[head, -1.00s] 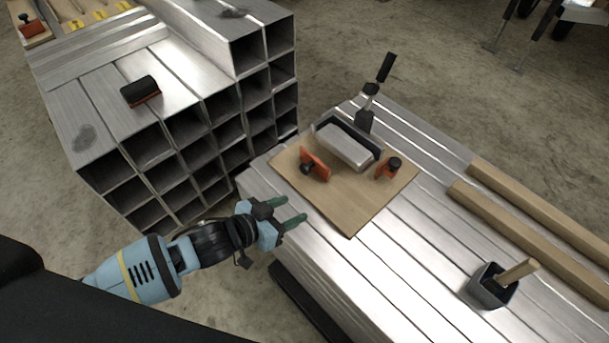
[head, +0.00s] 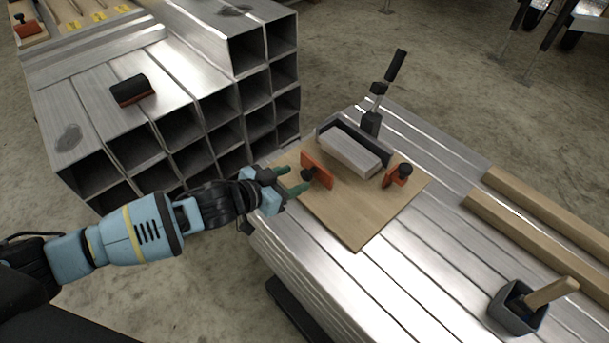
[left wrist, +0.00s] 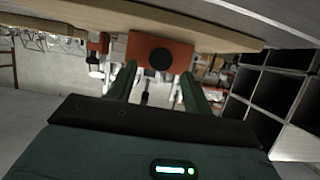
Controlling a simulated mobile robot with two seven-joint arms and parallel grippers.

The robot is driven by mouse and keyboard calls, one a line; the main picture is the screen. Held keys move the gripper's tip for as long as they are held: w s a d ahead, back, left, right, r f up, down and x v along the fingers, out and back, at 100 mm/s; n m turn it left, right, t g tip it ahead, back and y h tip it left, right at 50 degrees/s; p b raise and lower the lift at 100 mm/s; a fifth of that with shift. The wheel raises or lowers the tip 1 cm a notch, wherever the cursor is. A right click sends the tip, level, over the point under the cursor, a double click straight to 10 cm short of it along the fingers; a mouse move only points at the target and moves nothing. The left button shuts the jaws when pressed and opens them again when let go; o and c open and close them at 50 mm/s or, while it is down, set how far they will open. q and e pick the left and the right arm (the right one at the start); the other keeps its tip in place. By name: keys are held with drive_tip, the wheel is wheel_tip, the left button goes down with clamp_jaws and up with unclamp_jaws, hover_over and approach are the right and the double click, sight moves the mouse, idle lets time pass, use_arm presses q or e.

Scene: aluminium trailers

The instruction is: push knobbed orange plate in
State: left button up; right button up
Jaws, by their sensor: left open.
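An orange plate with a black knob (head: 318,168) stands upright on a wooden board, at the left end of a pale block (head: 350,155). A second orange plate with a dark knob (head: 397,174) stands near the block's right end, apart from it. My left gripper (head: 292,183) is open at the board's left edge, its fingers pointing at the left plate's knob. In the left wrist view the plate's orange face (left wrist: 136,50) and round black knob (left wrist: 161,59) show between and beyond the green fingers (left wrist: 157,82). Contact cannot be told. My right gripper is out of view.
The wooden board (head: 355,225) lies on stacked aluminium profiles. A dark bracket (head: 345,135) and black-handled clamp (head: 372,120) stand behind the block. Wooden bars (head: 530,250) and a cup with a wooden handle (head: 515,310) are at right. Square tubes (head: 205,130) stand at left.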

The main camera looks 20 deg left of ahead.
sight(304, 175)
use_arm(q)
drive_tip(key=shift+b+x, duration=0.75)
drive_tip(key=shift+x, duration=1.65)
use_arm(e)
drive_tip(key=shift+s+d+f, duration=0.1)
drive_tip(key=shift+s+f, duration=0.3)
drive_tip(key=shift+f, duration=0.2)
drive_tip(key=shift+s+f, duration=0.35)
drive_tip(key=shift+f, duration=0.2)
use_arm(q)
clamp_jaws()
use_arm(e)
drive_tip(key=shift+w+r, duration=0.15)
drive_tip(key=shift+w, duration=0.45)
